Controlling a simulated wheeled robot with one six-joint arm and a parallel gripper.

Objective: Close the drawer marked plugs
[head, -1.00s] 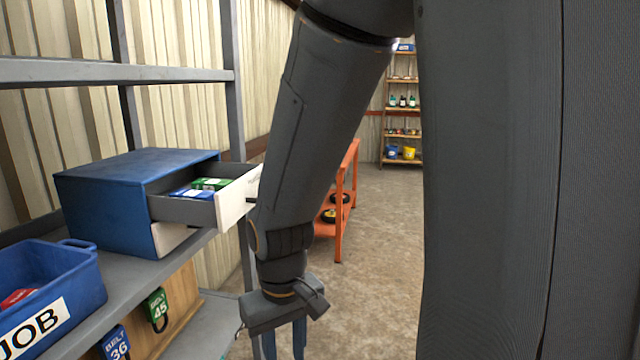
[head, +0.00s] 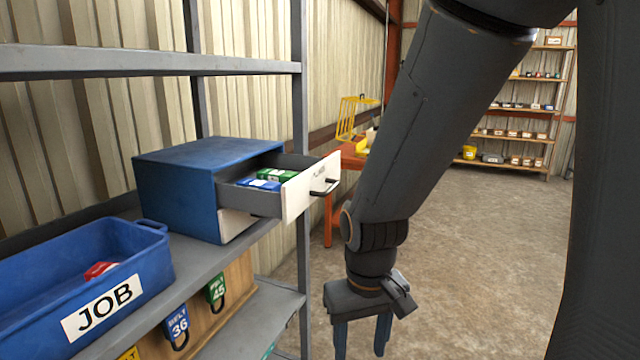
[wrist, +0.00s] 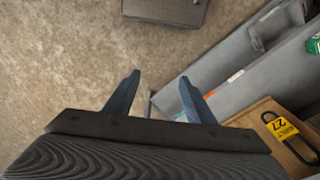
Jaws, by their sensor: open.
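A blue cabinet (head: 175,195) stands on a grey metal shelf. Its upper drawer (head: 305,192) is pulled out, with a white front, a black handle (head: 325,188) and a label too small to read surely. Blue and green boxes (head: 268,181) lie in it. A white front below it is flush with the cabinet. My gripper (head: 362,343) hangs fingers down, open and empty, lower than the drawer and to its right in the head view, apart from it. In the wrist view my open fingers (wrist: 159,80) show over floor; the drawer cannot be made out surely there.
A blue JOB bin (head: 130,265) with a red item sits left of the cabinet. Belt tags (head: 215,290) hang on a wooden board below. A shelf upright (head: 301,110) stands behind the drawer. An orange cart (head: 345,160) is beyond; open floor (head: 470,260) lies right.

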